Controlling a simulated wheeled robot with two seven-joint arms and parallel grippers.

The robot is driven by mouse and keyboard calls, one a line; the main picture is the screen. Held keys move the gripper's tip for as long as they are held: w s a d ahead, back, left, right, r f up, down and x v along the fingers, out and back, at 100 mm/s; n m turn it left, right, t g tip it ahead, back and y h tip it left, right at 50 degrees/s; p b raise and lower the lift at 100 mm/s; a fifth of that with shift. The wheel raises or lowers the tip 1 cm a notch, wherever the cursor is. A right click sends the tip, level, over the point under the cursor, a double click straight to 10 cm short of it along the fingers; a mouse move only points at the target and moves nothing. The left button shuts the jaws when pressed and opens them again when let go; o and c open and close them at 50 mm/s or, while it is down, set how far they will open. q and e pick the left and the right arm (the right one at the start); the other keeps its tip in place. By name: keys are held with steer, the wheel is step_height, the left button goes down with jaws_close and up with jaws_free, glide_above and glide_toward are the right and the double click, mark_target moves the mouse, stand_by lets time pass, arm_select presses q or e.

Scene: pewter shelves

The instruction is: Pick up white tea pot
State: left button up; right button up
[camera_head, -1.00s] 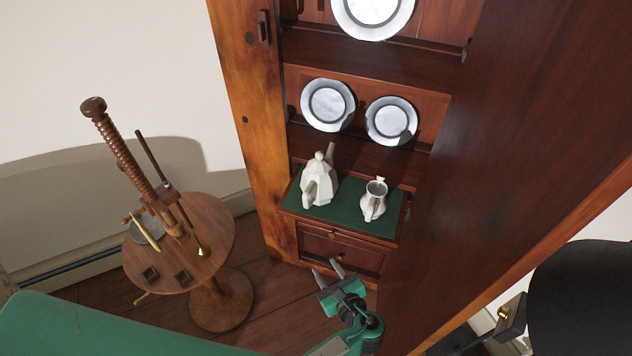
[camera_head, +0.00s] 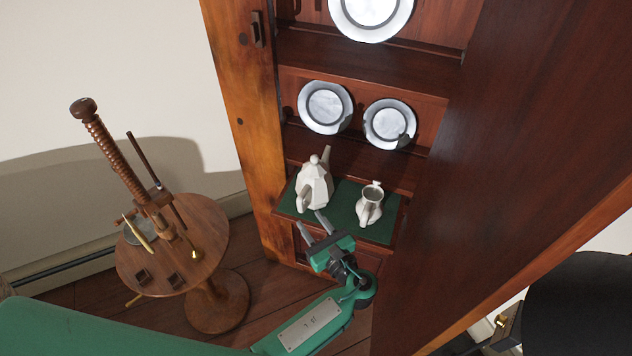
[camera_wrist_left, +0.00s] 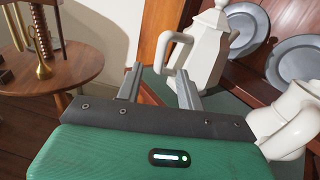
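The white tea pot (camera_head: 315,184) stands upright on a green mat (camera_head: 346,209) on the cabinet's lower shelf. A white pitcher (camera_head: 369,205) stands to its right. My left gripper (camera_head: 314,223) is open and empty, just in front of and below the tea pot in the head view. In the left wrist view, the tea pot (camera_wrist_left: 207,55) is ahead, and its handle shows between and beyond the two fingers (camera_wrist_left: 158,84). The fingers look apart from the handle. The pitcher is partly cut off at the right edge there. My right gripper is not seen.
A small round wooden table (camera_head: 196,240) with a screw press stands left of the cabinet. Pewter plates (camera_head: 325,106) lean on the shelf above. A large dark wooden panel (camera_head: 500,160) blocks the right side. The floor in front is free.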

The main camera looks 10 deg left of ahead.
mark_target(302, 209)
arm_select(q)
steer(key=x, duration=0.5)
steer(key=shift+f+p, duration=0.1)
steer(key=shift+p, duration=0.2)
steer(key=shift+s, duration=0.1)
jaws_close()
steer(key=shift+d, duration=0.1)
